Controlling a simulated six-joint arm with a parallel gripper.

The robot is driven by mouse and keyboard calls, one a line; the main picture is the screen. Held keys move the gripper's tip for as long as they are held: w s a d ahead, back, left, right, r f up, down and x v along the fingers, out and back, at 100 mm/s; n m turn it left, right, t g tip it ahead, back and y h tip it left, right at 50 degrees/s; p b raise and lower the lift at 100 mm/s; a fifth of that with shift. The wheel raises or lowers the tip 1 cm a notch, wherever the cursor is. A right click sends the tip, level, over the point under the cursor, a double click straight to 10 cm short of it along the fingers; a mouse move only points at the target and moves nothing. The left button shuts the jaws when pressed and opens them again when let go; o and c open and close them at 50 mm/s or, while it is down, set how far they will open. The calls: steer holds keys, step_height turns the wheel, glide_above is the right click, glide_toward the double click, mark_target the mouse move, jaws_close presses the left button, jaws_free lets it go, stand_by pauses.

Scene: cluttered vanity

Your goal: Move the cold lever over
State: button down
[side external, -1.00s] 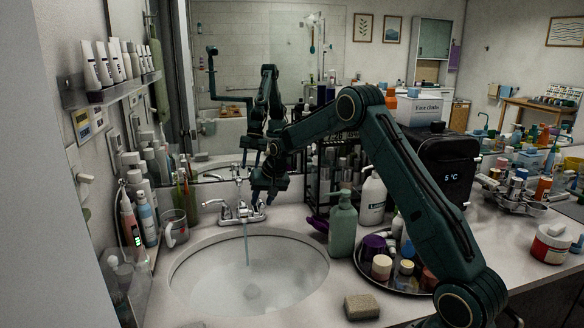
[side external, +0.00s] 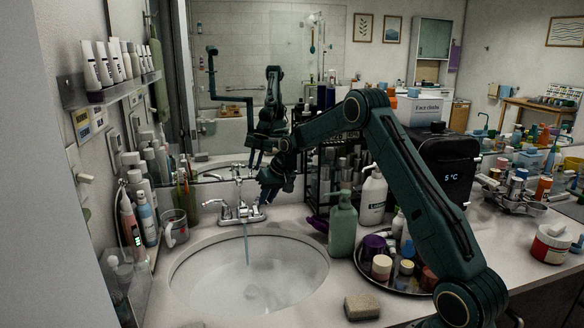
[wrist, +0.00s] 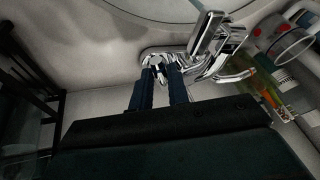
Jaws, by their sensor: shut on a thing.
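A chrome faucet (side external: 240,212) stands at the back of the sink, and a thin stream of water (side external: 246,245) falls from its spout. The left lever (side external: 213,203) points out to the left. My gripper (side external: 265,201) is at the right-hand lever, which stands on the cold lever's usual side; I see no marking on it. In the wrist view my gripper (wrist: 160,72) is shut on this cold lever (wrist: 158,66), with its two blue fingers on either side. The fingers hide part of it. The spout (wrist: 206,36) is beside the fingers in that view.
The white sink basin (side external: 215,285) holds water. A green pump bottle (side external: 342,228), a white pump bottle (side external: 372,198) and a round tray (side external: 412,291) of jars stand to the right. A clear mug (side external: 175,228) stands left. A sponge (side external: 362,307) lies in front.

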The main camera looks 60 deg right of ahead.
steer(key=shift+s+d+n+y, duration=0.2)
steer(key=shift+d+n+y, duration=0.65)
steer(key=shift+n, duration=0.75)
steer(key=shift+d, duration=0.15)
steer(key=c, duration=1.3)
jaws_free()
steer(key=shift+c, duration=0.2)
steer(key=shift+r, duration=0.1)
steer(key=v, duration=1.2)
steer(key=shift+w, duration=0.1)
